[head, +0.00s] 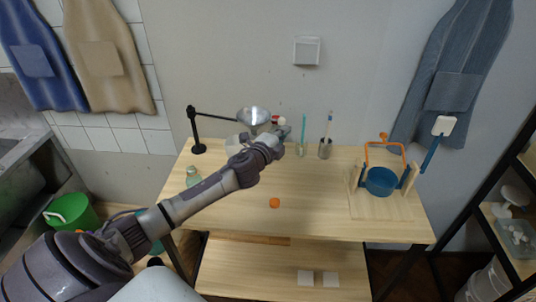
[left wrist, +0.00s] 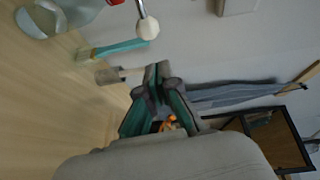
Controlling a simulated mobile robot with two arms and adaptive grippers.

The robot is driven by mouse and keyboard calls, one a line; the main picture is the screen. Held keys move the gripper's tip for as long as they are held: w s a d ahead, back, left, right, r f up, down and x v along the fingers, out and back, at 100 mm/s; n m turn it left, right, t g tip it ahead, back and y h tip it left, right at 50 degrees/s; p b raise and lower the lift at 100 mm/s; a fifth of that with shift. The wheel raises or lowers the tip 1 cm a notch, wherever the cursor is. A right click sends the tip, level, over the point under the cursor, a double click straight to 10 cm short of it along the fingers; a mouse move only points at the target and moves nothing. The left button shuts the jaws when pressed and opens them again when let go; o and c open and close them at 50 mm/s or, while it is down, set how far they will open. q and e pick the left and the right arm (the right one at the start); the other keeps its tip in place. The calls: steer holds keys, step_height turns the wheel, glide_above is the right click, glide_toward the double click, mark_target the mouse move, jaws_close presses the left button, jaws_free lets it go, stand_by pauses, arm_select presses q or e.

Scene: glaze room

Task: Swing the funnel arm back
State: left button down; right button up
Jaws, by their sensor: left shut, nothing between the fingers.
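The funnel arm (head: 215,116) is a thin black bar on a black post at the back left of the table. It reaches right to a shiny metal funnel (head: 253,116). My left gripper (head: 284,130) is just right of the funnel in the head view, with nothing held. In the left wrist view its fingers (left wrist: 158,92) are closed together. A pale ball knob (left wrist: 148,28) on a short rod shows beyond the fingertips, apart from them; I cannot tell for certain whether it belongs to the funnel arm. My wrist hides what lies under the funnel. My right gripper is not in view.
The wooden table (head: 320,220) is mostly bare in front.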

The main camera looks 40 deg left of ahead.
arm_select(q)
steer(key=s+d+b, duration=0.1)
steer(key=s+b, duration=0.2)
steer(key=s, duration=0.8)
steer(key=s+d+f+n+g+y, duration=0.1)
steer(key=s+d+f+n+g, duration=0.2)
steer(key=s+f+n, duration=0.3)
steer(key=s+d+f+n+g, duration=0.3)
steer(key=s+d+f+g, duration=0.1)
steer(key=s+f, duration=0.25)
steer(key=s+d+f+n+g+h, duration=0.1)
steer(key=s+d+f+n+g, duration=0.2)
steer(key=s+d, duration=0.4)
steer(key=s+d+f+n+g+h, duration=0.2)
steer(key=s+d+f+g, duration=0.15)
steer(key=s, duration=0.65)
step_height(320, 180, down, 26)
steer(key=s+g, duration=0.1)
steer(key=g, duration=0.1)
steer(key=s+a+f+b, duration=0.1)
steer(key=s+a+f, duration=0.1)
steer(key=s+f, duration=1.5)
steer(key=shift+a+g, duration=0.15)
steer(key=shift+g, duration=0.3)
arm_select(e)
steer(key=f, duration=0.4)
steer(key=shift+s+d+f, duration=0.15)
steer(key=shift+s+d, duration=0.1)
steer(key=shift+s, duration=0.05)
